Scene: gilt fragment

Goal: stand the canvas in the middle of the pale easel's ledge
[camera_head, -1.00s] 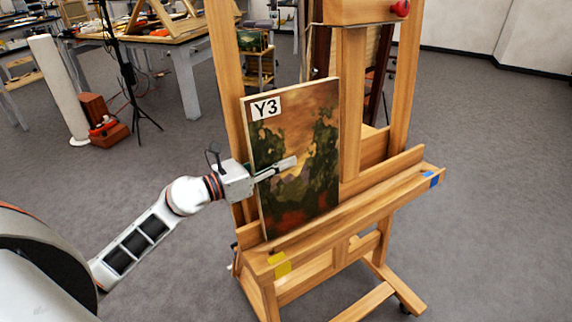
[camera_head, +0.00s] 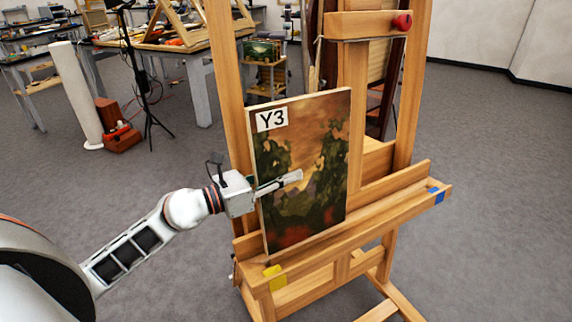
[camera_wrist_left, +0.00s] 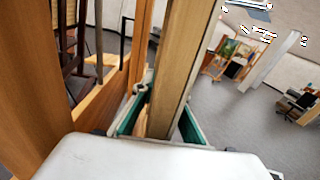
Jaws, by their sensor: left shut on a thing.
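The canvas (camera_head: 325,172), a landscape painting with a white Y3 label, stands upright at the left part of the ledge (camera_head: 390,211) of the pale wooden easel (camera_head: 355,130). Its lower edge is at the ledge; I cannot tell whether it rests there or hangs just above. My left gripper (camera_head: 280,184) is shut on the canvas's left edge, one finger across the painted face. In the left wrist view the canvas edge (camera_wrist_left: 184,50) runs between the green-lined fingers (camera_wrist_left: 160,128). My right gripper is not in view.
The ledge carries a yellow mark (camera_head: 274,277) at its left end and a blue mark (camera_head: 437,195) at its right. The ledge right of the canvas is free. A black tripod (camera_head: 150,100), a white post (camera_head: 78,95) and a worktable (camera_head: 190,55) stand behind at left.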

